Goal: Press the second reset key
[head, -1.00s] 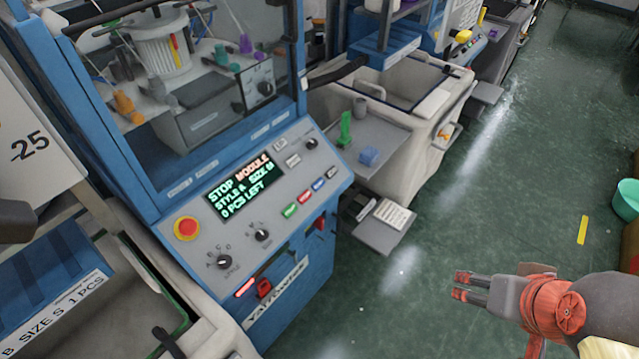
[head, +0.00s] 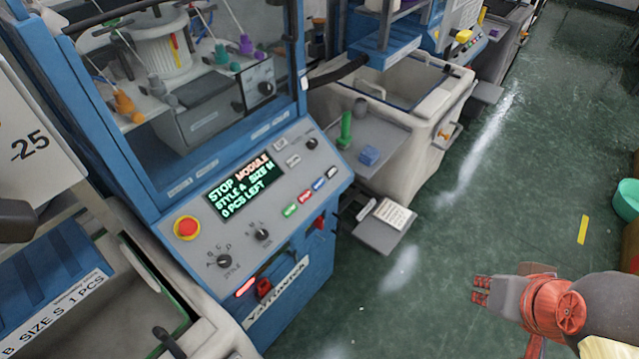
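The control panel (head: 180,267) of the blue knitting machine slopes towards me at left centre. Its row of small keys has a green key (head: 290,210), a red key (head: 305,197), a blue key (head: 319,184) and a whitish key (head: 332,172). Their lettering is too small to read, so I cannot tell which are reset keys. The display (head: 243,187) reads STOP MODULE, STYLE A, SIZE M, 0 PCS LEFT. My gripper (head: 480,290) is over the floor at lower right, well apart from the panel, and seems empty. Its finger gap is unclear.
A red emergency stop button (head: 187,228) and two black dials (head: 224,261) (head: 262,235) sit on the panel. A grey side tray (head: 372,138) holds green and blue pieces. A low grey step (head: 385,228) stands beside the machine. Green floor (head: 440,240) lies clear between panel and gripper.

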